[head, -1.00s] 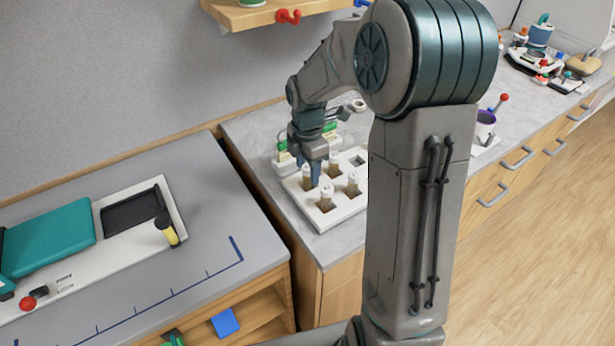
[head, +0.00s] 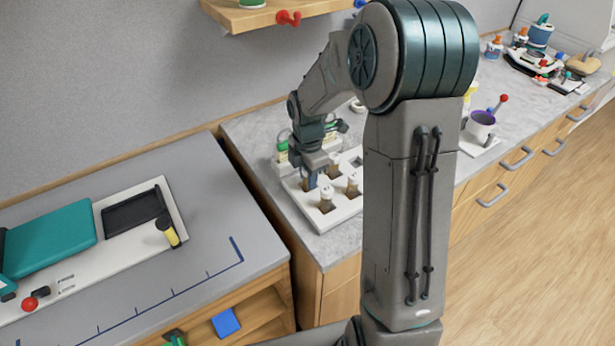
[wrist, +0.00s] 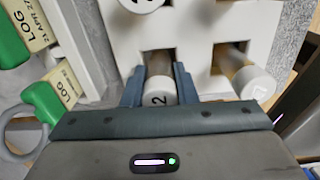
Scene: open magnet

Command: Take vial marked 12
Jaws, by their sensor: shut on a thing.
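The vial marked 12 has a white cap and a brownish body; in the wrist view only a "2" shows clearly on its cap (wrist: 160,90), with the rest of the label cut off or turned away. My gripper (wrist: 158,85) is shut on this vial, one blue-grey finger on each side, and the vial's lower part is still in a square hole of the white rack (head: 341,214). In the head view my gripper (head: 311,180) is at the rack's left part and largely hides the held vial.
Other capped vials stand in the rack, one at the front (head: 326,198) and one to the right (head: 352,183). Green-and-cream LOG-labelled items (wrist: 50,92) lie close on the left. A purple-lined cup (head: 480,125) stands right of my arm.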

